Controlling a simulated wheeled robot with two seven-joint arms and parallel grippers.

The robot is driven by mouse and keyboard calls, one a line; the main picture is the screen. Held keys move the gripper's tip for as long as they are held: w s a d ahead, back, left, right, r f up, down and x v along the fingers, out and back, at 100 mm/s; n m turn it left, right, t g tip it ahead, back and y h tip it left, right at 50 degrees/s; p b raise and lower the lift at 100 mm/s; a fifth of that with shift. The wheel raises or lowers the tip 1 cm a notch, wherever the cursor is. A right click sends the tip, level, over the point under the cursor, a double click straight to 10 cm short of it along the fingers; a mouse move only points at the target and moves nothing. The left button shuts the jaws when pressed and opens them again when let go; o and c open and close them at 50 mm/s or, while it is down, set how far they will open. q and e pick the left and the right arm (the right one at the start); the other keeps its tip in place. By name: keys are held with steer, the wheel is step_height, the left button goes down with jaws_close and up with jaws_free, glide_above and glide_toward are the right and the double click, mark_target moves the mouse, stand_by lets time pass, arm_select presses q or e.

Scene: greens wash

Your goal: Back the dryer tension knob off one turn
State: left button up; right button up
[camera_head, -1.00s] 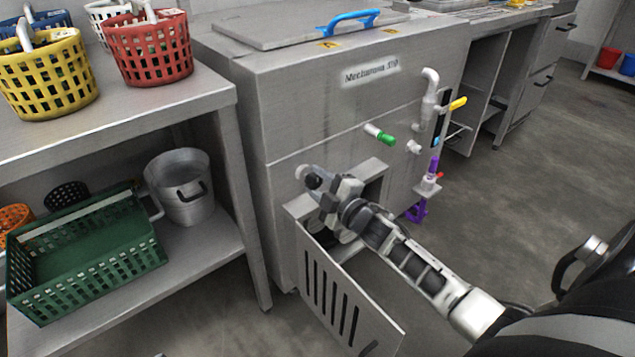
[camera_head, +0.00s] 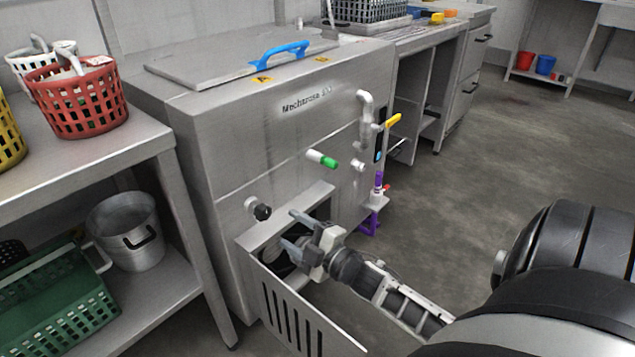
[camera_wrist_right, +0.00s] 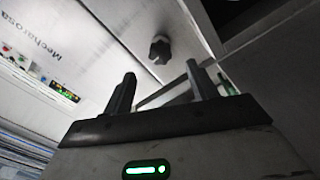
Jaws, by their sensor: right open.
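The black tension knob (camera_head: 260,210) sits on the dryer's front panel, left of and above the open compartment. In the right wrist view the knob (camera_wrist_right: 160,50) is a dark lobed shape beyond the fingers, apart from them. My right gripper (camera_head: 292,230) is open and empty, to the right of the knob in the head view and in front of the compartment opening. Its two fingers (camera_wrist_right: 160,92) also show in the wrist view with clear space between them. The dryer (camera_head: 290,130) is a grey steel cabinet. My left gripper is not in view.
The slotted compartment door (camera_head: 300,315) hangs open below the gripper. A green-tipped handle (camera_head: 322,158), a pipe with a yellow lever (camera_head: 393,120) and purple fittings (camera_head: 377,181) stick out at the right. A steel shelf (camera_head: 150,140) with baskets and a pot stands left.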

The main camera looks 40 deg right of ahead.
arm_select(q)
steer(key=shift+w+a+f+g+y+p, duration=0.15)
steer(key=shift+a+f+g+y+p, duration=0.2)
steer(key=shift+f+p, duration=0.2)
arm_select(e)
steer(key=s, duration=0.7)
steer(key=shift+d, duration=0.25)
